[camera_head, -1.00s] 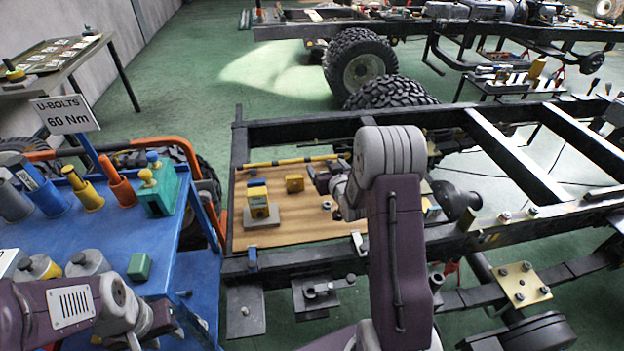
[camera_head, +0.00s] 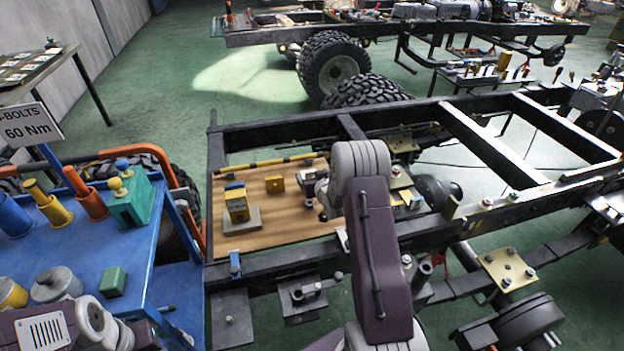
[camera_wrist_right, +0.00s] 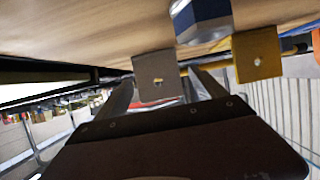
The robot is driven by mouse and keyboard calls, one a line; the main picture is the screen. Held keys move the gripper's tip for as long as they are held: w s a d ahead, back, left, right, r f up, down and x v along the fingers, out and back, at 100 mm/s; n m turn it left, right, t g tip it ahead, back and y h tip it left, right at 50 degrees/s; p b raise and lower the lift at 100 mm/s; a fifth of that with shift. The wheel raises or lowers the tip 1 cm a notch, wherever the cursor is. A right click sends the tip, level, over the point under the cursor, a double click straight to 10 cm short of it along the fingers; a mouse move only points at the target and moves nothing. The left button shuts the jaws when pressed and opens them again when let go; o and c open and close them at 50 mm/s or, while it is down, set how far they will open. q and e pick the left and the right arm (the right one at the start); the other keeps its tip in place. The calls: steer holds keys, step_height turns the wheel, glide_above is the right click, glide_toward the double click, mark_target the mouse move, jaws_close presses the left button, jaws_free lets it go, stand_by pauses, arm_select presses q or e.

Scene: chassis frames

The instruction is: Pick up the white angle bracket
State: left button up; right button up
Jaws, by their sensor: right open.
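The white angle bracket (camera_wrist_right: 149,67) shows in the right wrist view as a pale grey-white plate with a hole, against the wooden board (camera_wrist_right: 80,30). It stands between the fingers of my right gripper (camera_wrist_right: 165,90), which is open; I cannot tell whether either finger touches it. In the head view my right gripper (camera_head: 305,180) is low over the right part of the board (camera_head: 280,229). The bracket cannot be clearly made out there, close to the gripper and wrist. Only part of my left arm shows at the bottom left; its gripper is not visible.
Black chassis rails (camera_head: 420,108) surround the board. A blue cart (camera_head: 60,245) is at left.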

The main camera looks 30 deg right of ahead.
steer(key=x, duration=0.3)
steer(key=shift+w+d+f, duration=0.1)
steer(key=shift+d+f, duration=0.05)
steer(key=shift+f, duration=0.1)
steer(key=shift+r, duration=0.1)
jaws_close()
steer(key=shift+r, duration=0.1)
step_height(320, 180, up, 5)
steer(key=shift+d+f+p, duration=0.15)
steer(key=shift+d+p, duration=0.05)
steer(key=shift+p, duration=0.3)
steer(key=s+d+r+p, duration=0.2)
steer(key=s+d+r, duration=0.2)
steer(key=d, duration=0.6)
steer(key=shift+d+r, duration=0.3)
steer(key=shift+r, duration=0.8)
